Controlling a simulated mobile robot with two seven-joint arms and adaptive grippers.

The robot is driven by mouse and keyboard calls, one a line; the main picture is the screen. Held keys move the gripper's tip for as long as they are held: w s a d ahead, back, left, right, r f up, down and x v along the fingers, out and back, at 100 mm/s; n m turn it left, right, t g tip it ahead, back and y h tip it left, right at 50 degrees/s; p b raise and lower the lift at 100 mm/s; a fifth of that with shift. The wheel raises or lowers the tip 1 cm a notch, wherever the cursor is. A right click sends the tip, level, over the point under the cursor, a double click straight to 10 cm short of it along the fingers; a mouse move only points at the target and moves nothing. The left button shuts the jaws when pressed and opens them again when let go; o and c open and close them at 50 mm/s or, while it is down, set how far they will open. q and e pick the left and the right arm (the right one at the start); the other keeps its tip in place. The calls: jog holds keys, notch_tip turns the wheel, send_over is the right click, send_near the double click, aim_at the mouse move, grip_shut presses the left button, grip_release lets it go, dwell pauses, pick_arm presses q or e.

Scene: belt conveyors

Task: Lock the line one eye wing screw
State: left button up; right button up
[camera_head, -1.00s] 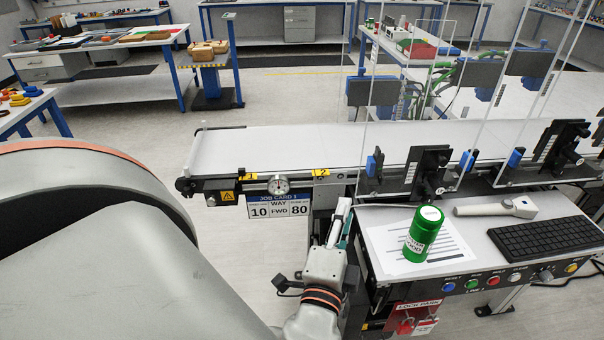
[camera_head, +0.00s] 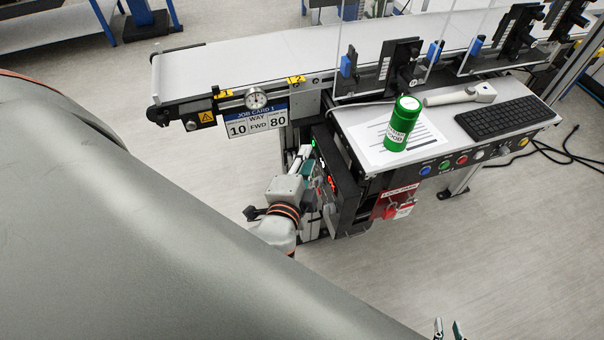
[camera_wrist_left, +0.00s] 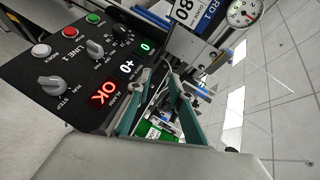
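I cannot clearly pick out the wing screw or the eye in either view. Line one's conveyor (camera_head: 225,72) crosses the head view, with the dark LINE 1 panel (camera_wrist_left: 70,62) below it. My left gripper (camera_head: 307,158) is beside the lit face of this panel, below the conveyor. In the left wrist view its two teal-padded fingers (camera_wrist_left: 160,88) stand apart, with small hardware and a green patch seen beyond the gap. I see nothing clearly held. My right gripper (camera_head: 448,328) shows only its separated fingertips at the bottom edge, with nothing seen between them.
A dial gauge (camera_head: 256,98) and job card (camera_head: 256,122) hang on the conveyor's side. A green canister (camera_head: 402,124), scanner (camera_head: 462,96) and keyboard (camera_head: 505,118) stand on the side desk. Red locks (camera_head: 396,205) hang below.

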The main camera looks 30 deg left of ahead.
pick_arm(q)
notch_tip(320, 180, down, 11)
jog(key=s+d+n+g+h, duration=0.1)
jog(key=s+d+g+h, duration=0.1)
jog(key=h, duration=0.1)
jog(key=shift+s+d+g+p, duration=0.25)
jog(key=shift+s+g+p, duration=0.05)
jog(key=shift+s+p, duration=0.1)
